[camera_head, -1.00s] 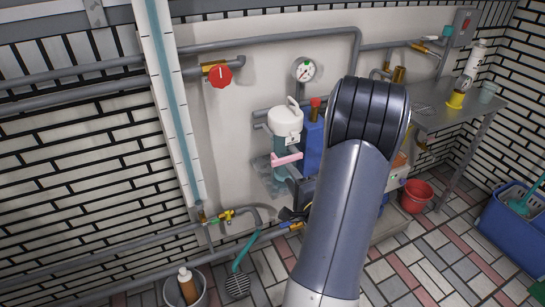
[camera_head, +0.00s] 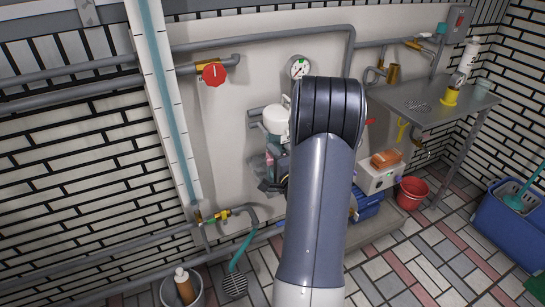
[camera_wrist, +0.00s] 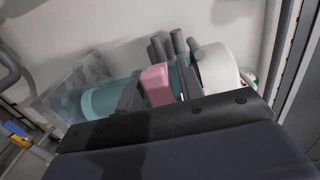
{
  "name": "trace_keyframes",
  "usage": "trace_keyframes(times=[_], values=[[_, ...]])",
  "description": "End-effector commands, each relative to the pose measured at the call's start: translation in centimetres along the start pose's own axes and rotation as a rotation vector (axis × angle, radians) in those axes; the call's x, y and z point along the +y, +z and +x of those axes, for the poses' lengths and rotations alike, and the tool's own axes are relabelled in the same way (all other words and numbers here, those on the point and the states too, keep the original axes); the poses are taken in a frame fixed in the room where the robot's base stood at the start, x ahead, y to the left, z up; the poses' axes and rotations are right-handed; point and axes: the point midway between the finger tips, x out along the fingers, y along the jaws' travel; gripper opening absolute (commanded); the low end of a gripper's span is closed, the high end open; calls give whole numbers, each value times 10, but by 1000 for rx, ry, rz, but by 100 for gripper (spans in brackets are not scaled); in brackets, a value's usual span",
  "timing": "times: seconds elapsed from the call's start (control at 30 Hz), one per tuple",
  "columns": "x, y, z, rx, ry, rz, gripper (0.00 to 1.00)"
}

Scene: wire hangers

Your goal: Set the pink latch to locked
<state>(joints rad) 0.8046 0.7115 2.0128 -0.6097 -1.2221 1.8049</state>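The pink latch (camera_wrist: 157,85) shows in the wrist view as a short pink block in front of a clear teal canister (camera_wrist: 103,100) with a white cap (camera_wrist: 217,70). My gripper (camera_wrist: 160,88) has its two dark fingers apart, one on each side of the latch. The fingers look very close to it, but I cannot tell whether they press on it. In the head view my arm hides most of the canister and gripper. Only a bit of the pink latch (camera_head: 274,150) shows there, left of my arm and below the white cap (camera_head: 274,121).
Grey pipes run along the wall, with a red valve knob (camera_head: 215,74) at upper left and a gauge (camera_head: 299,67) above the canister. A metal bench (camera_head: 425,103) stands at right. A red bucket (camera_head: 412,192) is on the tiled floor.

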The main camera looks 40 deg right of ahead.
Motion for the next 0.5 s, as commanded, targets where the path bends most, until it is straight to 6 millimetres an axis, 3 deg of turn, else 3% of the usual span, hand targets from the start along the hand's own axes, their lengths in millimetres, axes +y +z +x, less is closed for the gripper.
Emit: trace_keyframes(times=[0.4,0.5], values=[[0,0,0,0,0,0,2],[0,0,0,0,0,0,0]])
